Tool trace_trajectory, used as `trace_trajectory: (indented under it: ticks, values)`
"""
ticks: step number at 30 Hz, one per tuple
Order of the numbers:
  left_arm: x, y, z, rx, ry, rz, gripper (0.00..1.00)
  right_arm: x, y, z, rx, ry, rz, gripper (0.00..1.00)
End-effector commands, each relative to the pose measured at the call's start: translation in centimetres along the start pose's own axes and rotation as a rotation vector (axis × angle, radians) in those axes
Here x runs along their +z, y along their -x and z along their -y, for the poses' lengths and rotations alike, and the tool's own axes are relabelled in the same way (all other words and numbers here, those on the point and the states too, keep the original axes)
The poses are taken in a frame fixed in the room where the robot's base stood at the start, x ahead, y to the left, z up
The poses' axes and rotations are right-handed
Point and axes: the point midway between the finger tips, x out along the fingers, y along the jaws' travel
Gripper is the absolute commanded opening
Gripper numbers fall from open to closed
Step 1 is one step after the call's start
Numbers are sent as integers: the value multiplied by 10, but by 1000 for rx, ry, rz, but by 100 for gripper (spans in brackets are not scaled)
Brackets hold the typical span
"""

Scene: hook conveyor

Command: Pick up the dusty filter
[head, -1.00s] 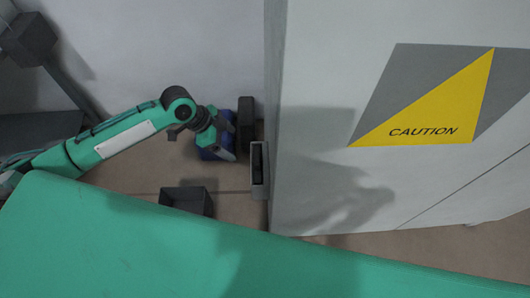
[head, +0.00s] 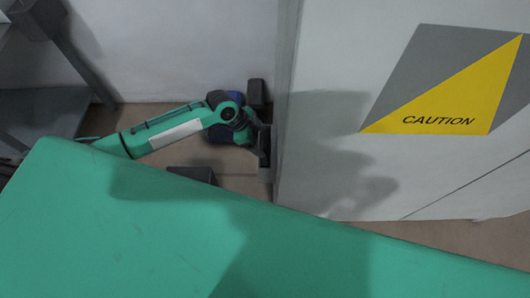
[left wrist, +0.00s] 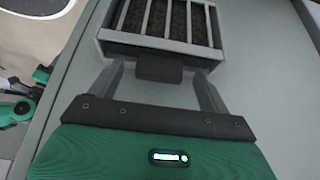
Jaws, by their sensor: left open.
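The dusty filter (left wrist: 165,18) shows at the top of the left wrist view as brown, dirty material behind pale grey bars in a grey frame. A dark tab (left wrist: 160,67) sticks out of its near side. My left gripper (left wrist: 160,76) is open, with one finger on each side of the tab; I cannot tell whether they touch it. In the head view my left gripper (head: 262,135) is at the grey holder on the cabinet's left side, and the filter cannot be made out there. My right gripper is not in view.
The large grey cabinet (head: 330,150) with a yellow caution sign stands at the right. A dark open bin (head: 192,174) is on the floor below my left arm.

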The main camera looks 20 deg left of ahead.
Motion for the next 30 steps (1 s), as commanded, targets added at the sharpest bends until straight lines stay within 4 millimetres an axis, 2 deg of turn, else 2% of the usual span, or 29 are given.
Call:
trace_trajectory:
  ticks: [4, 11, 20, 21, 30]
  values:
    - [0, -12, 0, 0, 0, -1, 80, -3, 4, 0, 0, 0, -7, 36]
    - [0, -13, 0, -1, 0, 0, 80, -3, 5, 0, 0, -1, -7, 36]
    - [0, -13, 0, -1, 0, 0, 21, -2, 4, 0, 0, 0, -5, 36]
    - [0, -13, 0, -1, 0, -1, 18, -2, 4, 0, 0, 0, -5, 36]
    - [-2, -10, 0, -1, -1, -1, 18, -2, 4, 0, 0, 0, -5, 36]
